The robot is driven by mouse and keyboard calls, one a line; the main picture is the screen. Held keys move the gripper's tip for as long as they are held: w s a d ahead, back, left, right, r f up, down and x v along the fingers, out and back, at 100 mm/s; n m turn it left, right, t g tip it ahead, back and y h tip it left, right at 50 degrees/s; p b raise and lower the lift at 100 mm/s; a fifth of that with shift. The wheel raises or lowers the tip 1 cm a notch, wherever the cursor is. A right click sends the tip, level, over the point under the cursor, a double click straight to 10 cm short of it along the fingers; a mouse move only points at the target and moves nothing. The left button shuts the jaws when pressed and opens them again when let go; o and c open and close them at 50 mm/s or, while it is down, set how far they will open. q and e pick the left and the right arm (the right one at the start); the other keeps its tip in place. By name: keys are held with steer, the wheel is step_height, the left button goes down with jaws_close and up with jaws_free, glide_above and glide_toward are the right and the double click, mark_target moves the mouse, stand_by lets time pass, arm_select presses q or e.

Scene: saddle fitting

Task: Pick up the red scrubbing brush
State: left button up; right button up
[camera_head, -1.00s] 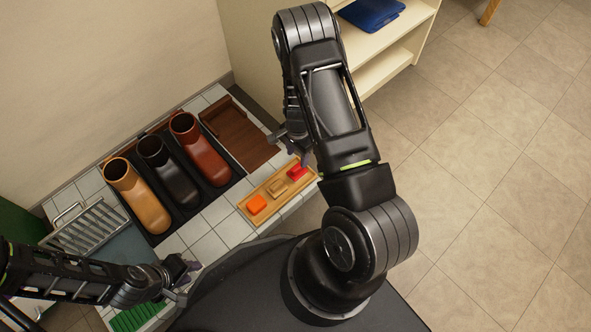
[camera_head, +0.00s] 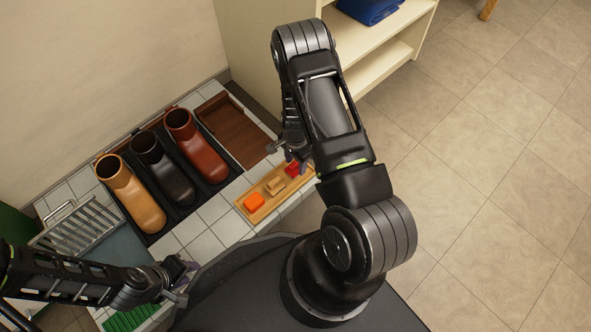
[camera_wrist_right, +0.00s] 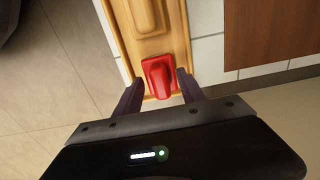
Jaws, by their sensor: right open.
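The red scrubbing brush (camera_head: 292,169) lies at the right end of a wooden tray (camera_head: 264,207), partly hidden by my right gripper in the head view. In the right wrist view the red brush (camera_wrist_right: 160,76) sits at the tray's end, between the two fingers. My right gripper (camera_wrist_right: 160,88) is open, one finger on each side of the brush; I cannot tell whether they touch it. In the head view my right gripper (camera_head: 288,151) is over that end of the tray. My left gripper (camera_head: 182,284) is at the lower left, away from the tray; its fingers are unclear.
The tray also holds an orange brush (camera_head: 254,202) and a tan brush (camera_head: 275,185). Three boots stand in a dark rack: tan (camera_head: 135,195), black (camera_head: 165,173) and brown (camera_head: 197,147). A brown wooden tray (camera_head: 235,128) lies behind. A metal rack (camera_head: 72,232) stands at left.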

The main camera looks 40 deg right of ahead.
steer(key=shift+f, duration=0.1)
steer(key=shift+c, duration=0.2)
stand_by(0.4)
jaws_close()
stand_by(0.4)
